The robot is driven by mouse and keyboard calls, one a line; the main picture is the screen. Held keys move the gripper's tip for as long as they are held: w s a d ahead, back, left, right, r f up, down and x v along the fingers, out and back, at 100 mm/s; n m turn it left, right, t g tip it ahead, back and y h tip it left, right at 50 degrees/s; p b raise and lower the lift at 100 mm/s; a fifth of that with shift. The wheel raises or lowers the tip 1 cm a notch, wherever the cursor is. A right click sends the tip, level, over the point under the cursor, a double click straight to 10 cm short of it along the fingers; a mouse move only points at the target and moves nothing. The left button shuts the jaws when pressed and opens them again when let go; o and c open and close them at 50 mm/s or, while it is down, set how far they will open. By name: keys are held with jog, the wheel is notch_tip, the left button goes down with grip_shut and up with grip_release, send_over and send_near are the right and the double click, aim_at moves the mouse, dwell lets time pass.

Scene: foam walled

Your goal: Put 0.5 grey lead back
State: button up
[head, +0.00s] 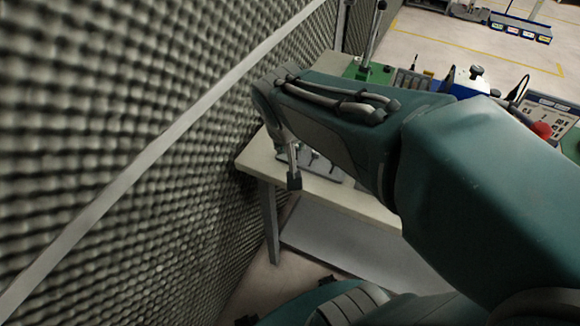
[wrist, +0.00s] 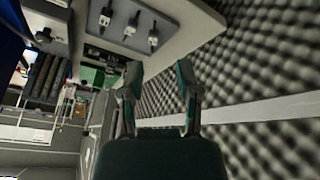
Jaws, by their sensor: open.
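My gripper (wrist: 158,72) is open in the wrist view, with nothing between its two fingers. In the head view, one finger of my gripper (head: 293,180) shows over the near left corner of the table; my arm hides much of the rest. A grey board (wrist: 117,37) with several small upright dark and metal pieces lies on the table beyond the fingertips. The board (head: 327,172) is partly hidden behind my arm in the head view. I cannot tell which of these pieces, if any, is the 0.5 grey lead.
A pale table (head: 363,203) stands against a foam-covered wall (head: 110,110) on the left. The wall (wrist: 265,75) is close on the right in the wrist view. A green base with a lever (head: 370,68) and a blue-framed panel (head: 548,110) stand farther back.

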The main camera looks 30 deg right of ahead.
jog(key=s+a+r+n+t+y, duration=0.1)
jog(key=s+a+r+n+y, duration=0.1)
jog(key=s, duration=0.7)
jog(key=shift+s+a+r+n+t, duration=0.35)
jog(key=shift+a+r+n, duration=0.35)
jog(key=shift+a, duration=0.4)
